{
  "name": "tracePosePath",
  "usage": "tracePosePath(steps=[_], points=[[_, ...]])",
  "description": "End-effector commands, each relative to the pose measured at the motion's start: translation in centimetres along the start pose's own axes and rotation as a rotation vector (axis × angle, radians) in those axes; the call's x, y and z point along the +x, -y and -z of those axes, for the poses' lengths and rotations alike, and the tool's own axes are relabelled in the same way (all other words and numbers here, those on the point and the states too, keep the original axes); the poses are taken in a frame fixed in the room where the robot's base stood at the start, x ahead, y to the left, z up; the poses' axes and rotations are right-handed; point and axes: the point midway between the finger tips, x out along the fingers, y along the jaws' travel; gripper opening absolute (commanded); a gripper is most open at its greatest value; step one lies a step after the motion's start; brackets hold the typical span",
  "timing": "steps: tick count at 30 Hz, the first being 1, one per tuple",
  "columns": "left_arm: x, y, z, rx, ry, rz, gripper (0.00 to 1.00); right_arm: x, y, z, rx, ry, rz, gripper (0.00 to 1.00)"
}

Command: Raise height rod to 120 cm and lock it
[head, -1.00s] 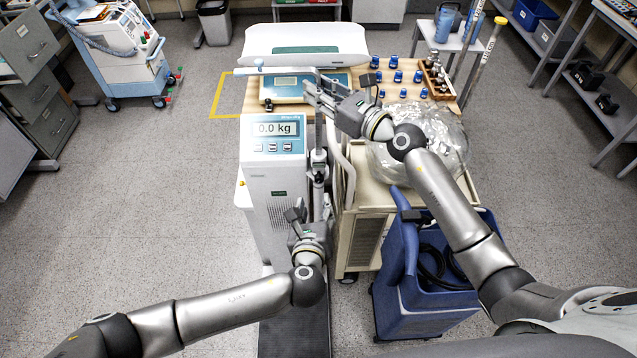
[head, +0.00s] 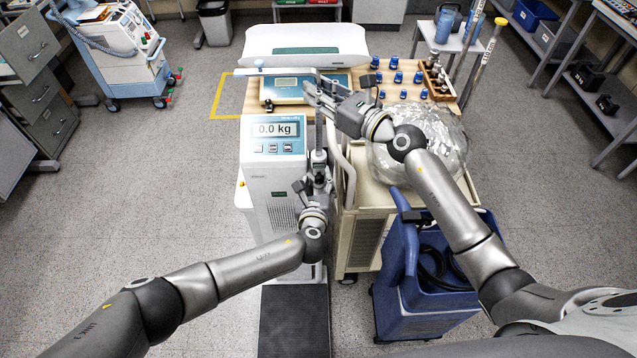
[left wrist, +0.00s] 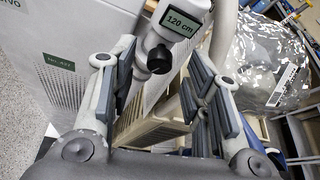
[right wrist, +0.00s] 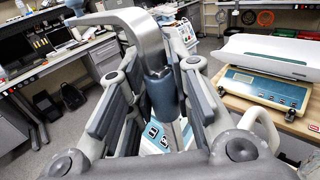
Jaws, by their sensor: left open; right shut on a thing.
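The height rod (head: 319,132) stands beside the white scale column (head: 275,165), which reads 0.0 kg. Its collar display (left wrist: 180,22) reads 120 cm in the left wrist view, with a black lock knob (left wrist: 160,58) just below. My left gripper (head: 316,176) is open, its fingers either side of the knob's line of view; I cannot tell whether they touch it. My right gripper (head: 316,92) is shut on the dark grip (right wrist: 163,95) near the rod's top. The rod's grey bent headpiece (right wrist: 125,20) shows above that grip.
A beige cart (head: 360,215) stands right of the scale, with a clear plastic bag (head: 455,145) on top.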

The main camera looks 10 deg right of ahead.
Motion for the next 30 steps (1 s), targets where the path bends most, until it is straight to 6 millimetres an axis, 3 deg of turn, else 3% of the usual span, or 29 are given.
tracePosePath(steps=[6,17,27,30], points=[[1.08,0.02,-0.01,0.0,-0.001,0.0,0.44,0.0,0.09,-0.17,0.001,0.003,0.002,0.0],[1.32,-0.04,-0.03,0.0,-0.001,0.0,0.44,0.0,0.09,-0.17,0.001,0.003,0.002,0.0],[1.31,-0.04,-0.03,0.0,-0.001,-0.001,0.03,0.0,0.09,-0.17,0.001,0.003,0.002,0.0],[1.3,-0.03,-0.03,0.001,-0.001,-0.001,0.0,0.0,0.09,-0.17,0.001,0.003,0.002,0.0]])
